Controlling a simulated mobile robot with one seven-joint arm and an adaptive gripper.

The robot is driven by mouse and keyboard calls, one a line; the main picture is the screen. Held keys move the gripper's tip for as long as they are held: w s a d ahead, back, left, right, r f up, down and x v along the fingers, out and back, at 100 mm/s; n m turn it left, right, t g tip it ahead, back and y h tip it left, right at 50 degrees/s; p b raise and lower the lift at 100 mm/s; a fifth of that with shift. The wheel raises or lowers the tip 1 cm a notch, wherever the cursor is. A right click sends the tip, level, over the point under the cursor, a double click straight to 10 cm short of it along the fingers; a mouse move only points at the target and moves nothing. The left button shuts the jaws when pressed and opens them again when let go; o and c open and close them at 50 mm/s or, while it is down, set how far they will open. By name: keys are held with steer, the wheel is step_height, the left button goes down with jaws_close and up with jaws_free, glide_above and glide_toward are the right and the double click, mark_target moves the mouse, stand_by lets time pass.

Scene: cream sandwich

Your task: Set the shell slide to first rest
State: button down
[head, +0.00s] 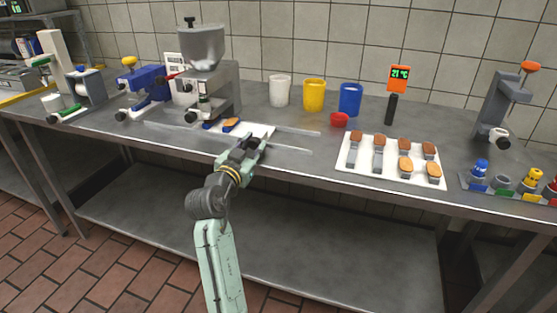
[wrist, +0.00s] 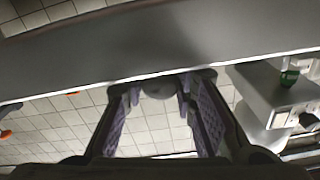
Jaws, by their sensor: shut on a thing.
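The shell slide (head: 262,130) is a white plate lying between clear rails at the foot of the grey hopper machine (head: 216,85). On its left part sits a tan shell (head: 231,124) in a blue holder, with more blue beside it. My gripper (head: 252,143) is at the slide's front edge, coming from the front of the table. In the wrist view, its purple-padded fingers (wrist: 160,100) stand either side of a round grey knob (wrist: 158,90). The gripper is shut on this knob, which it mostly hides in the head view.
A white tray (head: 345,160) of several shells lies to the right. A blue device (head: 148,86) stands left of the hopper. The grey table's front edge runs beneath my arm.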

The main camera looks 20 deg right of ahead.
steer(key=shift+w+a, duration=0.55)
steer(key=shift+a, duration=0.15)
steer(key=c, duration=1.3)
jaws_free()
steer(key=v, duration=1.2)
steer(key=shift+a, duration=0.1)
